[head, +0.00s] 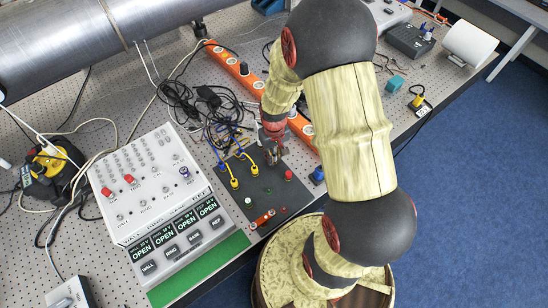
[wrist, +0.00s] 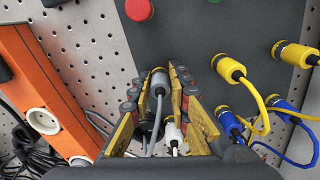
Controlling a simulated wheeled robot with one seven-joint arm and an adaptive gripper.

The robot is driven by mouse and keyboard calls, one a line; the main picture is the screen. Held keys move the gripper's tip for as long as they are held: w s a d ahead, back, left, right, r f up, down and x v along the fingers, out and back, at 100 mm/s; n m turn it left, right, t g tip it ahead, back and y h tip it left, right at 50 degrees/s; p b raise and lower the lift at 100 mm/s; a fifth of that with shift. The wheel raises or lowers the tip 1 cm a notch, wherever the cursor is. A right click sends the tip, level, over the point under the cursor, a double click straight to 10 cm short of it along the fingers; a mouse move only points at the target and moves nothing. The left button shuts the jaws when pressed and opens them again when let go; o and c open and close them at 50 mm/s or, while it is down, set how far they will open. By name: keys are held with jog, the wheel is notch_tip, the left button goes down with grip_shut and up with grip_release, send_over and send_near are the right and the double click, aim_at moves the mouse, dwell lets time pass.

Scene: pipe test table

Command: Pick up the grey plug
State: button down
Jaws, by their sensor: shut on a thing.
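The grey plug (wrist: 158,82) is upright between my gripper's fingers in the wrist view, with a grey cable running down from it. My gripper (head: 271,153) is shut on it, over the dark grey panel (head: 254,195). The yellow-padded fingers also show in the wrist view (wrist: 160,95), one on each side of the plug. A white plug (wrist: 172,133) shows just below the grey one, nearer the palm. In the head view the grey plug is mostly hidden by the gripper. Whether it still touches the panel is not clear.
Yellow plugs (wrist: 230,69) and blue plugs (wrist: 229,121) with cables stand right of the gripper in the wrist view. An orange socket strip (wrist: 40,95) lies left. A red button (wrist: 139,9) is ahead. Tangled black cables (head: 208,110) and a white control box (head: 150,185) are nearby.

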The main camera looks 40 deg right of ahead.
jog(key=shift+r, duration=0.8)
jog(key=s+a+r+p, duration=0.1)
jog(key=s+a+r, duration=0.6)
jog(key=s+r, duration=0.4)
jog(key=shift+s+a+r, duration=0.25)
jog(key=shift+s+a, duration=0.1)
jog(key=shift+a, duration=0.05)
